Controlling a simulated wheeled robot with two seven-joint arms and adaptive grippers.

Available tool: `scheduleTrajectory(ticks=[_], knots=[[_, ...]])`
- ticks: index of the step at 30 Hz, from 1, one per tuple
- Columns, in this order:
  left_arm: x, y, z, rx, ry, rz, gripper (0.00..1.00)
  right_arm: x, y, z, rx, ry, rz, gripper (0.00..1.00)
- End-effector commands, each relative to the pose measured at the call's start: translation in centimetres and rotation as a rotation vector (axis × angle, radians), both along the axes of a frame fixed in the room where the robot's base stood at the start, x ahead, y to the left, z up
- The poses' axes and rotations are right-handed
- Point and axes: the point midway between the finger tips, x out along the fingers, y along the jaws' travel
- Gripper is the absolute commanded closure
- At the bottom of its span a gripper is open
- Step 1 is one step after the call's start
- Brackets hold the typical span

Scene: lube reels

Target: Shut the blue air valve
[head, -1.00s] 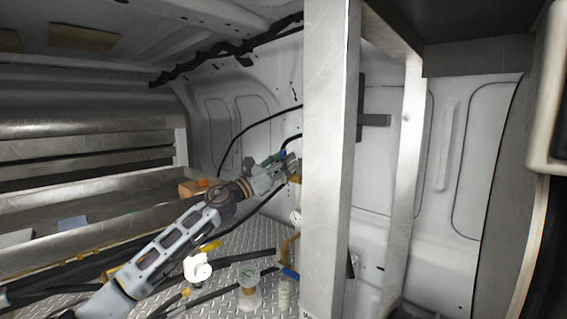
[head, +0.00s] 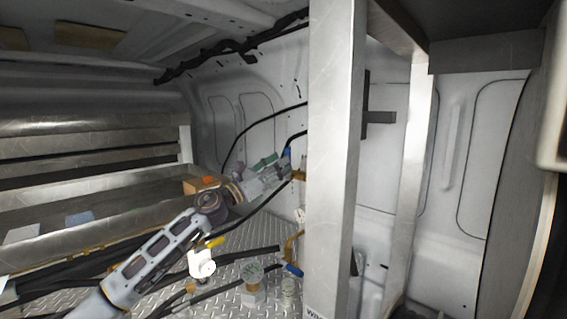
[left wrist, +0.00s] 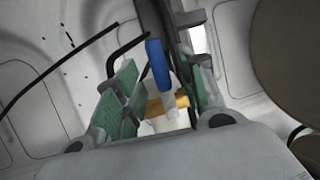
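The blue air valve's handle (left wrist: 157,63) stands upright in the left wrist view, above a brass fitting (left wrist: 168,104) with a pale stem. In the head view the blue handle (head: 287,153) shows small, just left of the metal post. My left gripper (head: 277,168) is beside it. In the left wrist view its green-padded fingers are spread, one on each side of the handle, with a gap visible on both sides. Whether a finger touches the handle in depth I cannot tell. My right gripper is not in view.
A wide metal post (head: 334,160) stands close to the right of the valve. Another blue handle (head: 291,269) sits on lower brass piping.

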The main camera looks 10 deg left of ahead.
Motion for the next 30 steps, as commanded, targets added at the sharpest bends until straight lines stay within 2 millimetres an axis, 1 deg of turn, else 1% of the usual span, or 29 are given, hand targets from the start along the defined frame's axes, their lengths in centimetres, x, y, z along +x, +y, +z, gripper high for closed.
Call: scheduleTrajectory(ticks=[6, 21, 30], knots=[[-1.2, 1.3, -0.8, 0.0, 0.002, 0.001, 0.6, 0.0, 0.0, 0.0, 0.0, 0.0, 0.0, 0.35], [-3.8, 3.8, -2.3, 0.003, 0.0, 0.001, 0.6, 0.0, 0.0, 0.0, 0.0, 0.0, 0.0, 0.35], [-4.8, 4.8, -2.9, 0.001, 0.001, 0.0, 0.6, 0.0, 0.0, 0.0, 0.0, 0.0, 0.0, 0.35]])
